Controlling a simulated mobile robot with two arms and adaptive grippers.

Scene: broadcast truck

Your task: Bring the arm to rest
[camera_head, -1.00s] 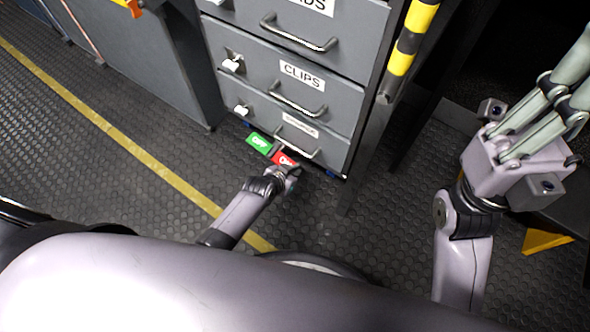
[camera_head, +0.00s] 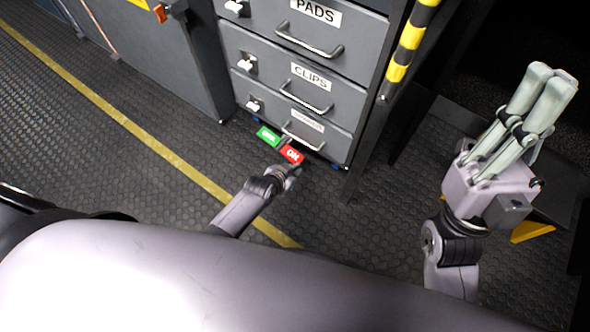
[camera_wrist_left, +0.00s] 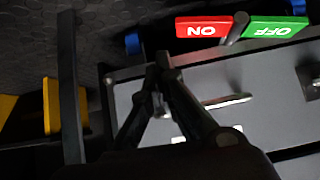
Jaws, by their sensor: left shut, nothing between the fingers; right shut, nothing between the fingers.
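My left gripper (camera_head: 291,169) is low in front of the drawer cabinet, small and partly hidden by its own wrist in the head view. In the left wrist view its fingers (camera_wrist_left: 157,62) are together and empty, in front of a drawer front with a metal handle (camera_wrist_left: 215,104). A red ON plate (camera_wrist_left: 203,27) and a green OFF plate (camera_wrist_left: 284,27) are just beyond the fingertips. My right gripper (camera_head: 551,76) is raised at the right, its fingers pointing up, together and empty.
The grey cabinet has drawers labelled PADS (camera_head: 318,12) and CLIPS (camera_head: 311,76), with protruding handles and white latches. A black-and-yellow post (camera_head: 411,40) stands at its right edge. Ribbed dark floor with a yellow line (camera_head: 150,140) is clear to the left.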

